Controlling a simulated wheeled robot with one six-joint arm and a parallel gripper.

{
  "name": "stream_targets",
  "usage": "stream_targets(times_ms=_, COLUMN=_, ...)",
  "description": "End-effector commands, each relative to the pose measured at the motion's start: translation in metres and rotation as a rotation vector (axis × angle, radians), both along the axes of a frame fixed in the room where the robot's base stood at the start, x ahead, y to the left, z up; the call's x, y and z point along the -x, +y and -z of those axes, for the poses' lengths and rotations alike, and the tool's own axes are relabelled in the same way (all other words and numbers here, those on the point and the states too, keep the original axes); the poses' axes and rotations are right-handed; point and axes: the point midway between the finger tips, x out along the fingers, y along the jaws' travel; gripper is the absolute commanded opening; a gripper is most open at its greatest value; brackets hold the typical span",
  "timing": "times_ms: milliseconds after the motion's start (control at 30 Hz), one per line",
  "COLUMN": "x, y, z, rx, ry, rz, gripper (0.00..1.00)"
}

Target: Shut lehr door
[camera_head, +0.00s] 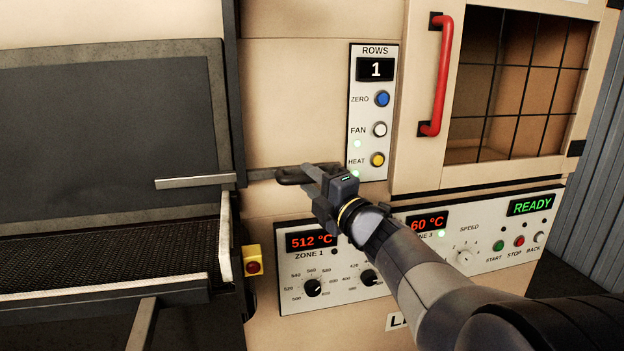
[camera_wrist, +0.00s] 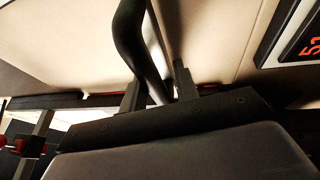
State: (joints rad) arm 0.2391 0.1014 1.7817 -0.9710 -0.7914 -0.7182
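A dark lever handle (camera_head: 291,176) sticks out at the middle of the cream lehr front, in line with a flat grey metal bar (camera_head: 195,182) to its left. My gripper (camera_head: 312,173) is at the handle. In the wrist view, the curved dark handle (camera_wrist: 131,30) runs between my two fingers (camera_wrist: 160,92), which appear to press on it from both sides. A dark panel in a grey frame (camera_head: 110,130) stands at the left above a mesh belt (camera_head: 110,255). I cannot tell which part is the lehr door or how far it is open.
A windowed door with a red handle (camera_head: 436,75) is at the upper right and looks closed. A button panel (camera_head: 368,125) is above my gripper. A dial panel (camera_head: 345,285) is below, behind my arm. A yellow box with a red button (camera_head: 253,266) is at lower left.

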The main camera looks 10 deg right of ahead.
Motion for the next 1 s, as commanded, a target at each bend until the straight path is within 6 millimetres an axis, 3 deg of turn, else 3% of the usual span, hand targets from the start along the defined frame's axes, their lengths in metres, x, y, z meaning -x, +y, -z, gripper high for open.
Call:
stream_targets(times_ms=167, x=0.0, y=0.0, z=0.002, rx=0.0, ry=0.002, rz=0.001, gripper=0.39)
stream_targets(times_ms=500, x=0.005, y=-0.003, z=-0.001, rx=0.0, ry=-0.002, rz=0.003, gripper=0.4)
stream_targets(times_ms=1000, x=0.084, y=-0.037, z=0.014, rx=-0.001, ry=-0.001, rz=0.006, gripper=0.4)
